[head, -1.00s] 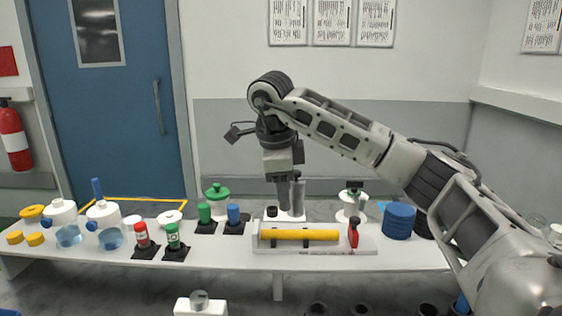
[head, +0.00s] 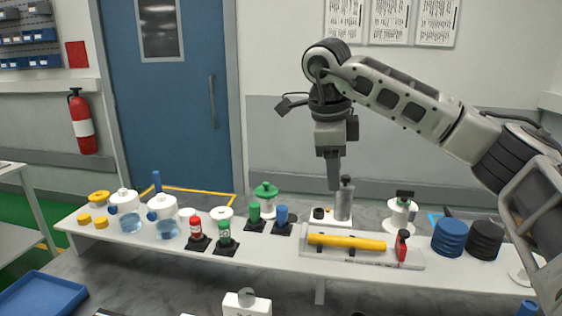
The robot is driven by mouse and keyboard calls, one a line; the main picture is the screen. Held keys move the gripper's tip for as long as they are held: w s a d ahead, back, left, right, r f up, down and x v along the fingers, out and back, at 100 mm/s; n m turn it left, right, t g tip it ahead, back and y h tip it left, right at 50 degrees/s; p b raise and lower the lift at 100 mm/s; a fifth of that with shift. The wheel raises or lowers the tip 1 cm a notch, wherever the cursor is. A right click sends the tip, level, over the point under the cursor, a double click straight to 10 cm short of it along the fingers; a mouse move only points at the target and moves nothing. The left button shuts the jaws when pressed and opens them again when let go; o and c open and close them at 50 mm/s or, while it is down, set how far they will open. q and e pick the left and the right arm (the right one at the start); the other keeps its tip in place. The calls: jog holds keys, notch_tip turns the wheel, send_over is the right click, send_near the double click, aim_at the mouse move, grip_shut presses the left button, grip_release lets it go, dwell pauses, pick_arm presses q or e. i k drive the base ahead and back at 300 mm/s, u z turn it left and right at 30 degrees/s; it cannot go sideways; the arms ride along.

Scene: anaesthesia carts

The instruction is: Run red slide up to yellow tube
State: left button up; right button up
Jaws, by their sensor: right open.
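The yellow tube (head: 346,242) lies across a pale tray-like base (head: 318,254) on the white bench. The red slide (head: 402,245) stands upright on the same base, just right of the tube's right end, with a small gap that is hard to judge. My right gripper (head: 334,186) points down behind the tube, near a grey cylinder on a white block, and is above the bench. It is open, and nothing shows between its fingers. It is apart from the red slide, up and to its left. My left gripper is out of view.
A grey cylinder on a white block (head: 344,200) stands close to the gripper. Blue discs (head: 449,238) and black discs (head: 485,240) are stacked to the right. Red-capped (head: 196,232) and green-capped (head: 224,236) bottles stand to the left. The bench front is mostly clear.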

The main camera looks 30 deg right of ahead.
aim_at(400, 248)
jog(key=k, duration=1)
